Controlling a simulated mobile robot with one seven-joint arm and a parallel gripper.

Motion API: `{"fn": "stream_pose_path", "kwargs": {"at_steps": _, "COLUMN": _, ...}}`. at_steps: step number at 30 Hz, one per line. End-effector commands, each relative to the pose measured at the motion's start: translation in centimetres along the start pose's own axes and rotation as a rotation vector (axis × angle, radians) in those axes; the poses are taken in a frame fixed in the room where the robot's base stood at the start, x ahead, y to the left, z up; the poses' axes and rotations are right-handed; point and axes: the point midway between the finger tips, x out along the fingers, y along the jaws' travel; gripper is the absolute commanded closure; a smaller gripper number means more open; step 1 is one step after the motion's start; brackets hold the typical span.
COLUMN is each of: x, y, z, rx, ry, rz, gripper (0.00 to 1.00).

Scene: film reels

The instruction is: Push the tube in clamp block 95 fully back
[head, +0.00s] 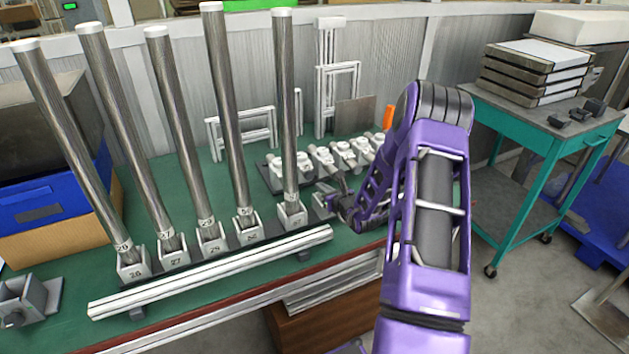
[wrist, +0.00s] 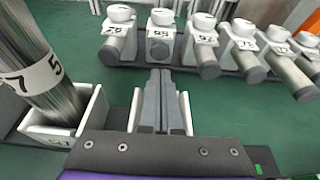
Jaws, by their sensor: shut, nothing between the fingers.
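A row of pale clamp blocks with grey tubes crosses the top of the wrist view. The one straight ahead of my gripper (wrist: 161,82) has a small label that reads like 93 or 95; I take it as clamp block 95 (wrist: 162,19). Its tube (wrist: 159,51) shows a dark round end facing me, with little of it standing out. My gripper is shut and empty, its fingertips just in front of that tube's end; whether they touch it I cannot tell. In the head view my gripper (head: 328,196) is low beside the clamp row, partly hidden by my arm.
Neighbouring tubes (wrist: 205,66) and (wrist: 254,70) stick out further toward me. A tall tube (wrist: 45,75) stands in a white holder left of my gripper. Several such tubes (head: 223,110) line the green bench (head: 70,290). A teal cart (head: 545,140) stands right.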

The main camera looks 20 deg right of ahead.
Motion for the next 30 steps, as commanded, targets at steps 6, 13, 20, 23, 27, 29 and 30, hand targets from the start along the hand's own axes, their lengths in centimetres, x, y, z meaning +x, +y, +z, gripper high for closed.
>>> {"fn": "stream_pose_path", "kwargs": {"at_steps": 6, "x": 3.5, "y": 0.0, "z": 0.8, "rx": 0.000, "ry": -0.001, "rz": 0.000, "gripper": 1.00}}
{"fn": "stream_pose_path", "kwargs": {"at_steps": 13, "x": 4.8, "y": 0.0, "z": 1.2, "rx": 0.000, "ry": 0.000, "rz": 0.000, "gripper": 1.00}}
{"fn": "stream_pose_path", "kwargs": {"at_steps": 20, "x": 4.9, "y": 0.0, "z": 1.2, "rx": 0.000, "ry": 0.000, "rz": 0.000, "gripper": 1.00}}
{"fn": "stream_pose_path", "kwargs": {"at_steps": 23, "x": 5.0, "y": 0.0, "z": 1.2, "rx": 0.000, "ry": 0.000, "rz": 0.000, "gripper": 1.00}}
{"fn": "stream_pose_path", "kwargs": {"at_steps": 27, "x": 6.8, "y": 0.1, "z": 1.4, "rx": -0.003, "ry": -0.003, "rz": 0.002, "gripper": 1.00}}
{"fn": "stream_pose_path", "kwargs": {"at_steps": 29, "x": 7.5, "y": 0.0, "z": 1.7, "rx": -0.003, "ry": -0.002, "rz": 0.001, "gripper": 1.00}}
{"fn": "stream_pose_path", "kwargs": {"at_steps": 30, "x": 7.9, "y": 0.0, "z": 1.9, "rx": -0.002, "ry": -0.002, "rz": 0.000, "gripper": 1.00}}
